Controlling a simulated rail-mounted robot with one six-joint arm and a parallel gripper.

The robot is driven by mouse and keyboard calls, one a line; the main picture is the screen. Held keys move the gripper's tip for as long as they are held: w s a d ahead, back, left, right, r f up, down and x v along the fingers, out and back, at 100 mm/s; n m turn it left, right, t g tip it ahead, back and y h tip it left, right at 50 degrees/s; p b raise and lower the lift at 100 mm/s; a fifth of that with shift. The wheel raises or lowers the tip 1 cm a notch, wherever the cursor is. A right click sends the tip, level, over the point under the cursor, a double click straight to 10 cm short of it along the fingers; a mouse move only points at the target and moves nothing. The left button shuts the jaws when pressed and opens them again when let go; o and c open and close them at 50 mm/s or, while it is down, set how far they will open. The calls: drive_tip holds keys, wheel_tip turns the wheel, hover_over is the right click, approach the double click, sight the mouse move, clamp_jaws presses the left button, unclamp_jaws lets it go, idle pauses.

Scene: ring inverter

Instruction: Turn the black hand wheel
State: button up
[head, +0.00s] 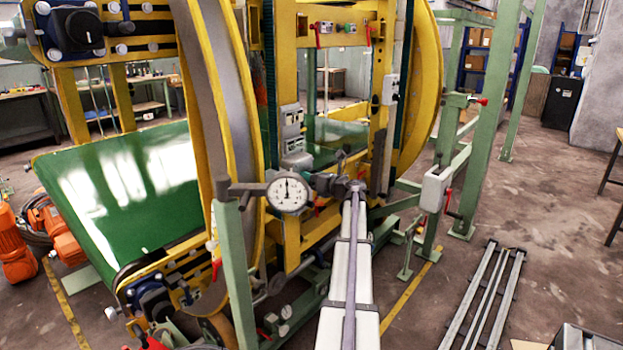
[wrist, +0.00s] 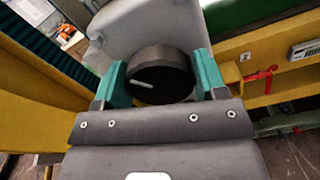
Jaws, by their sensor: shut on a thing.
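The black hand wheel (wrist: 159,78) is a round dark knob with a pale line on its face, in the middle of the wrist view. It sits against a light grey housing (wrist: 140,28). The two teal fingers of my gripper (wrist: 161,64) stand on either side of the wheel and are shut on it. In the head view my arm reaches forward to the yellow ring machine (head: 288,230). The hand wheel cannot be made out there, at the far end of my arm.
A round dial gauge (head: 287,192) stands left of my arm's end. A green post (head: 235,270) rises before the machine. A green belt (head: 125,185) lies at left. A green frame (head: 483,120) with red handles stands at right. Metal rails (head: 483,300) lie on open floor.

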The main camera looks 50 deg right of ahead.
idle(0.3)
drive_tip(key=o, duration=0.9)
drive_tip(key=shift+o, duration=0.2)
drive_tip(key=s, duration=1)
drive_tip(key=shift+s+a, duration=0.3)
drive_tip(key=shift+s, duration=0.1)
